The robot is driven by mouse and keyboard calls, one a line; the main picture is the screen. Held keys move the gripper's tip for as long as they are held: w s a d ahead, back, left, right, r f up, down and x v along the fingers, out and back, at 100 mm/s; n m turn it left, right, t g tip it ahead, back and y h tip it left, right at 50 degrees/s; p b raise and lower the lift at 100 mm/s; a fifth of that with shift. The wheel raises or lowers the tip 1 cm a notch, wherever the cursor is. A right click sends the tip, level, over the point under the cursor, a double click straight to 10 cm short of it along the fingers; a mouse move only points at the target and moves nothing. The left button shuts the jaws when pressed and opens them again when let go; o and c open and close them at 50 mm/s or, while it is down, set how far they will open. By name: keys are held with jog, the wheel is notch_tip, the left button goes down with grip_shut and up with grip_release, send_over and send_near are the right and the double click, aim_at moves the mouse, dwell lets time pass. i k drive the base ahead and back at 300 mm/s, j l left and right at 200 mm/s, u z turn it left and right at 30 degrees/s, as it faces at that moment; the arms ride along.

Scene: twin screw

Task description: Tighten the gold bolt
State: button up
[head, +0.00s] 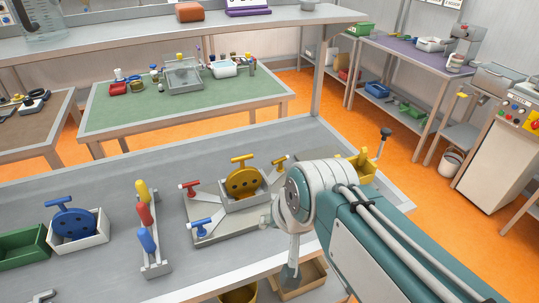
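A gold round part (242,182) with holes in its face and a T-shaped handle on top stands in a grey open box on the metal fixture (208,233). A smaller gold T-handle (279,160) shows at the fixture's back right. I cannot tell which gold piece is the bolt or how tight it is. A red T-handle (188,188) and a blue T-handle (201,228) are on the fixture's left side. My arm comes from the lower right, its pale wrist beside the fixture's right side and hiding part of it. My gripper's fingers cannot be made out clearly.
A rack with yellow, red and blue handles (146,240) stands left of the fixture. Further left are a white box with a blue round part (73,221) and a green bin (22,243). A yellow bin (357,165) sits behind my arm. The bench's back left is clear.

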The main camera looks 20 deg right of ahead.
aim_at(281, 168)
jog(key=k+l+u, duration=0.1)
jog(key=l, duration=0.25)
jog(key=k+l, duration=0.35)
jog(key=k+l+u, duration=0.15)
jog(key=l, duration=0.25)
jog(key=i+l+u, duration=0.15)
jog(key=l, duration=0.45)
jog(key=l+u, duration=0.2)
jog(key=l, duration=0.4)
jog(key=i+l+u, duration=0.1)
jog(key=i+l, duration=0.3)
jog(key=l, duration=0.1)
